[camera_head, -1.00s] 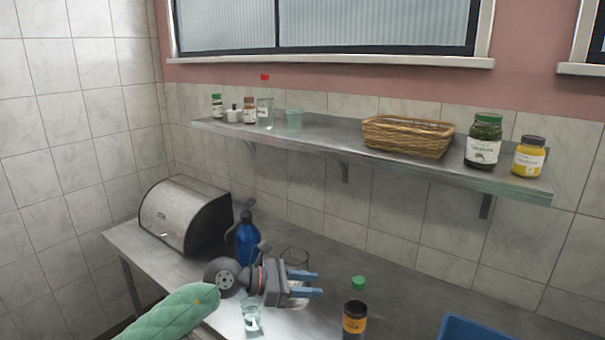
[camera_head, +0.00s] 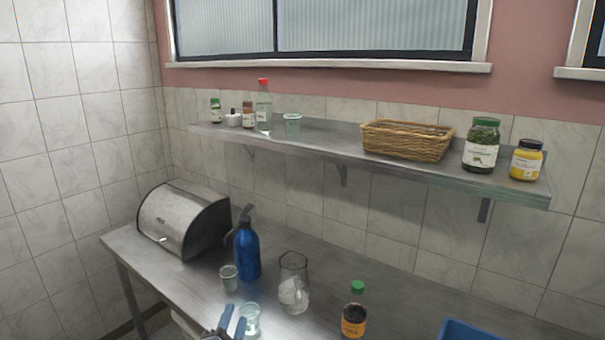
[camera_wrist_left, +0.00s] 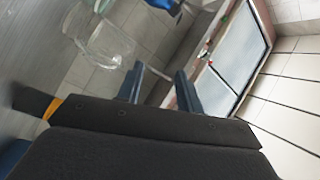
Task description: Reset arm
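My left gripper (camera_head: 232,322) shows only by its blue fingertips at the bottom edge of the head view, left of centre. Its fingers also show in the left wrist view (camera_wrist_left: 158,90), parted with nothing between them. In the head view the fingertips are beside a small clear glass (camera_head: 250,318) on the steel counter; I cannot tell if they touch. The rest of the left arm is out of the head view. My right gripper is in neither view.
On the counter (camera_head: 185,282) stand a blue soda siphon (camera_head: 247,252), a second small glass (camera_head: 229,278), a glass pitcher (camera_head: 293,284), a dark bottle with a green cap (camera_head: 354,318), a steel bread bin (camera_head: 184,220) and a blue crate (camera_head: 470,332). A shelf (camera_head: 335,152) above holds a basket (camera_head: 407,139) and jars.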

